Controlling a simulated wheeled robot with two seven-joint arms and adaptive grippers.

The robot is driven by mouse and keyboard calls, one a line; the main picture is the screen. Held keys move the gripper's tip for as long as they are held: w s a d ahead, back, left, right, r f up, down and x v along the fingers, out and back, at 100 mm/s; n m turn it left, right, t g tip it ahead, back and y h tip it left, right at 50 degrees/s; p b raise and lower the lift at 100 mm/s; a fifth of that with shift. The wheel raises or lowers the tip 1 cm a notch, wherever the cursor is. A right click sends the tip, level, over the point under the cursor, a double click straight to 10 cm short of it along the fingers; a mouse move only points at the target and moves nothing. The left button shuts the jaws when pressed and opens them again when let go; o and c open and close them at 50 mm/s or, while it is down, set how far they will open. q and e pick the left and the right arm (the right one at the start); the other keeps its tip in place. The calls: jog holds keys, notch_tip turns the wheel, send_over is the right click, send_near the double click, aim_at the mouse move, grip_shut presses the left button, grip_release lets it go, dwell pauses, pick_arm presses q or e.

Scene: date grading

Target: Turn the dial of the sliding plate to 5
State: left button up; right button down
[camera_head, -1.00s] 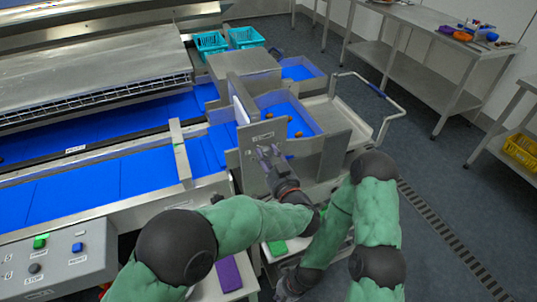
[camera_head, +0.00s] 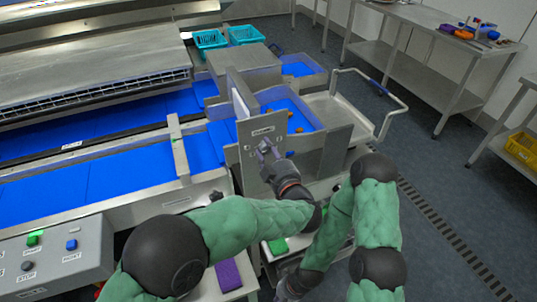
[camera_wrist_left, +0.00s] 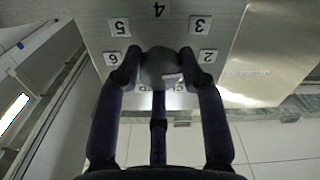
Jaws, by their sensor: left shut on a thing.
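The sliding plate (camera_head: 246,156) is an upright grey metal plate in the middle of the head view. It also fills the top of the left wrist view (camera_wrist_left: 100,38). Its round grey dial (camera_wrist_left: 158,66) sits between the fingers of my left gripper (camera_wrist_left: 160,74), which is shut on it. White number labels 2 to 6 show around the dial, upside down, with 4 at the top and 5 at upper left. A pale mark shows on the dial's lower right; I cannot tell which number it marks. My right gripper (camera_head: 288,291) is low in the head view, its fingers unclear.
Blue conveyor belts (camera_head: 115,180) run to the left of the plate. A blue-lined bin (camera_head: 300,112) with several dates lies behind it. A button box (camera_head: 52,262) stands at lower left. A metal cart (camera_head: 350,110) is on the right, with open floor beyond.

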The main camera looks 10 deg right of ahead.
pick_arm(q)
jog(key=n+b, duration=0.1)
jog(key=n, duration=0.1)
jog(key=n+b, duration=0.3)
jog(key=n, duration=0.1)
jog(key=shift+f+n, duration=0.3)
jog(key=shift+f, duration=0.1)
jog(key=n+b, duration=0.2)
jog(key=n, duration=0.1)
jog(key=shift+r, duration=0.1)
jog(key=n, duration=0.7)
jog(key=shift+r+n, duration=0.1)
jog(key=shift+n, duration=0.3)
jog(key=n, duration=0.4)
jog(key=shift+n, duration=1.8)
jog(key=shift+r, duration=0.15)
jog(key=o, duration=1.1)
jog(key=shift+o, duration=0.2)
